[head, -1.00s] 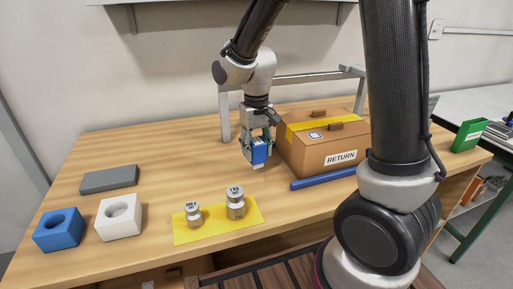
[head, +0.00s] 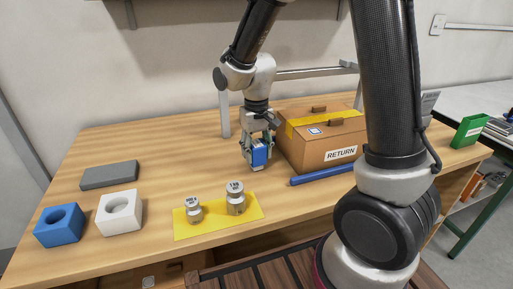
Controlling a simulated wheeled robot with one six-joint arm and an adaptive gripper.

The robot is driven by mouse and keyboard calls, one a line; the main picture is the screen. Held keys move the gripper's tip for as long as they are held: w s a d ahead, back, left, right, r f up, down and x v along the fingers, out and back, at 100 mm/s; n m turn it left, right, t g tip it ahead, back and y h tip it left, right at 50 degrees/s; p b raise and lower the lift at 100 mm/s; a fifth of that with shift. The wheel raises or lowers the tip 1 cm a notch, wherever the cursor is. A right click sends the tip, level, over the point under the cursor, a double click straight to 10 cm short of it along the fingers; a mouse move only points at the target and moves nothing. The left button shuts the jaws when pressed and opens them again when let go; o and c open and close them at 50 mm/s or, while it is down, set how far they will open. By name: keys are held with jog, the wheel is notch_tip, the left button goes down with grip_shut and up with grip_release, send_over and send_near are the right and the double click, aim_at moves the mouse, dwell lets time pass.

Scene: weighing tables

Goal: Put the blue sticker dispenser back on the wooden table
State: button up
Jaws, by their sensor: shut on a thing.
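The blue sticker dispenser (head: 260,154) is a small blue block with a pale lower edge. My gripper (head: 258,148) is shut on it and points down, left of the cardboard box. The dispenser is over the wooden table (head: 160,150), at or very close to its surface; I cannot tell whether it touches. The gripper's fingers hide part of the dispenser's sides.
A cardboard RETURN box (head: 320,145) stands just right of my gripper, with a blue bar (head: 322,174) before it. Two metal weights (head: 235,197) stand on a yellow mat (head: 215,220) in front. Blue (head: 60,227) and white (head: 119,212) blocks and a grey slab (head: 109,175) lie left.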

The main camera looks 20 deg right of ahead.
jog(key=shift+f, duration=0.15)
jog(key=o, duration=1)
